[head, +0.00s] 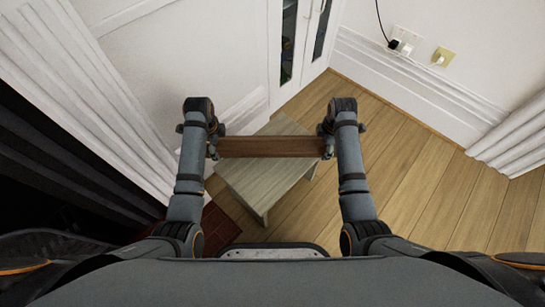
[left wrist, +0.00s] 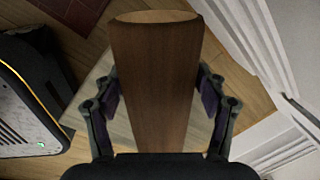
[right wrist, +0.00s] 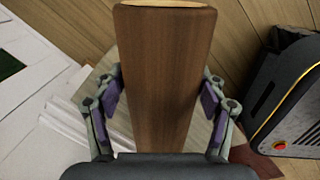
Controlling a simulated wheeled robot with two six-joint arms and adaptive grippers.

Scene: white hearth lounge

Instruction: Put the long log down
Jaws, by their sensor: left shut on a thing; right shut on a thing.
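The long log (head: 270,147) is a straight brown wooden piece, held level across the head view between my two grippers. My left gripper (head: 213,147) is shut on its left end, and my right gripper (head: 328,147) is shut on its right end. In the left wrist view the log (left wrist: 157,85) runs between the two finger pads, with a pale cut end at the top. In the right wrist view the log (right wrist: 165,80) also lies between the pads. The log is above a low wooden table; the height of the gap is hard to tell.
The low pale wooden table (head: 262,187) stands on a plank floor (head: 415,165). White panelled walls and a white cabinet (head: 300,45) are behind it. A dark fireplace opening (head: 60,170) and reddish tiles (head: 218,228) lie at left. Free floor is at right.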

